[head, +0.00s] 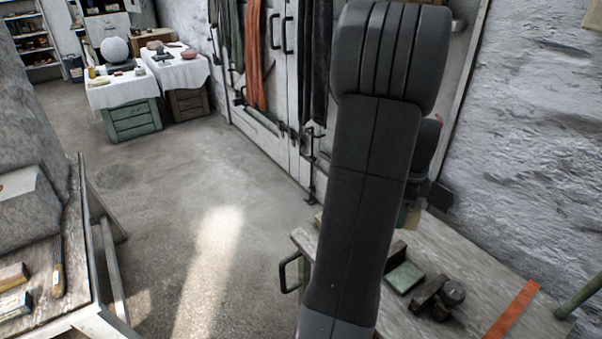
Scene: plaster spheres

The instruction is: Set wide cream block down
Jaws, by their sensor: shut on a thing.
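My dark arm rises through the middle of the head view and hides much of the workbench behind it. My gripper (432,196) shows only in part behind the arm, above the workbench (465,262) on the right. It is shut on a pale piece, which I take for the wide cream block (413,214). Only a small part of the block shows at the arm's right edge, and the fingertips are mostly hidden. I cannot tell whether the block touches the bench.
The workbench holds a green block (404,278), a dark tool (437,298) and an orange-red strip (512,309). A table (75,262) at left holds small blocks and a brush (58,268). The floor (190,215) between is clear. Cloth-covered stands (120,95) stand far back.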

